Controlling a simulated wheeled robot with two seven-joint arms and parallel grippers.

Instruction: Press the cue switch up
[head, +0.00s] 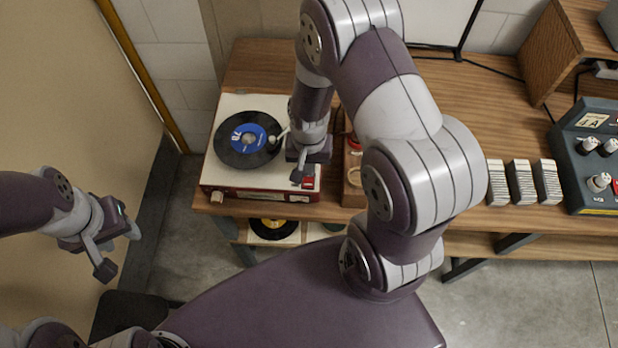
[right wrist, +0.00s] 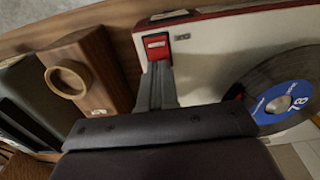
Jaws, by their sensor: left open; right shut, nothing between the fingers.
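A record player (head: 222,174) with a white top and red front stands on the wooden table, with a black record (head: 229,153) with a blue label on it. A red rocker switch (head: 309,182), seemingly the cue switch, is at its front right corner; it also shows in the right wrist view (right wrist: 156,43). My right gripper (head: 297,178) is shut and empty, pointing down over the player beside the switch. In the right wrist view its fingers (right wrist: 158,72) end right at the switch; I cannot tell if they touch it. My left gripper (head: 120,250) is open and empty, left of the table.
A wooden box with a ring (head: 354,176) stands just right of the player, partly hidden by my right arm. White card stacks (head: 522,183) and a grey control panel (head: 590,160) with knobs are further right. Another record (head: 273,228) lies on the shelf below.

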